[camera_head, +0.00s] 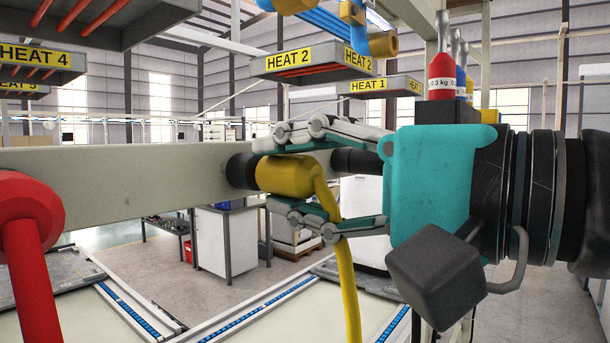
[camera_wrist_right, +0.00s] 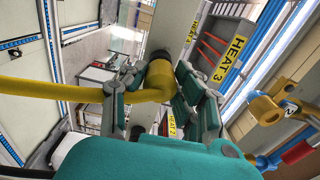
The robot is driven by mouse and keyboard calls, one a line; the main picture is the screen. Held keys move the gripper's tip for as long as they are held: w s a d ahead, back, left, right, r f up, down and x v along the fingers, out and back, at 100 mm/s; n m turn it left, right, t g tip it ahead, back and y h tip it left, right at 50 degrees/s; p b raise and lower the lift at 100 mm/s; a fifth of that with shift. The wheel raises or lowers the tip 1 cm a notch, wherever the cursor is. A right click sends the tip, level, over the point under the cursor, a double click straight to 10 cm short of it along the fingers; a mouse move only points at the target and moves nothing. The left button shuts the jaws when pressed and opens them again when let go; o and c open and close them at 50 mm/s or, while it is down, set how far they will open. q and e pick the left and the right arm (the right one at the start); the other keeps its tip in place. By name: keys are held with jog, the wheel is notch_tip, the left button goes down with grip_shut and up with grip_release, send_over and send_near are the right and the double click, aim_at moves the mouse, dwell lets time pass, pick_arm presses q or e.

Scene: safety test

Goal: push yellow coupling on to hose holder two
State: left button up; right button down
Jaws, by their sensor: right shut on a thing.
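The yellow coupling (camera_head: 285,176) sits between the fingers of my right gripper (camera_head: 300,174), which is shut on it. Its yellow hose (camera_head: 346,280) bends down at the right end of the coupling. The coupling's left end meets a black round holder (camera_head: 240,171) on the side of the pale beam (camera_head: 130,182); how far it sits on cannot be told. In the right wrist view the coupling (camera_wrist_right: 158,80) lies between the fingers, against the dark holder (camera_wrist_right: 160,54), with the hose (camera_wrist_right: 60,91) running left. No number shows on this holder. My left gripper is not in view.
A red coupling (camera_head: 28,210) with a red hose hangs at the near left. Above are heater trays labelled HEAT 2 (camera_head: 290,60) and HEAT 4 (camera_head: 35,56). A white cabinet (camera_head: 226,240) stands on the floor beyond.

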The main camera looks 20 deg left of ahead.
dwell(0.4)
jog(key=shift+b, duration=0.5)
dwell(0.5)
jog(key=shift+b, duration=0.35)
jog(key=shift+w+a, duration=0.15)
jog(key=shift+a, duration=0.35)
dwell(0.3)
jog(key=c, duration=0.9)
grip_release()
jog(key=v, duration=1.2)
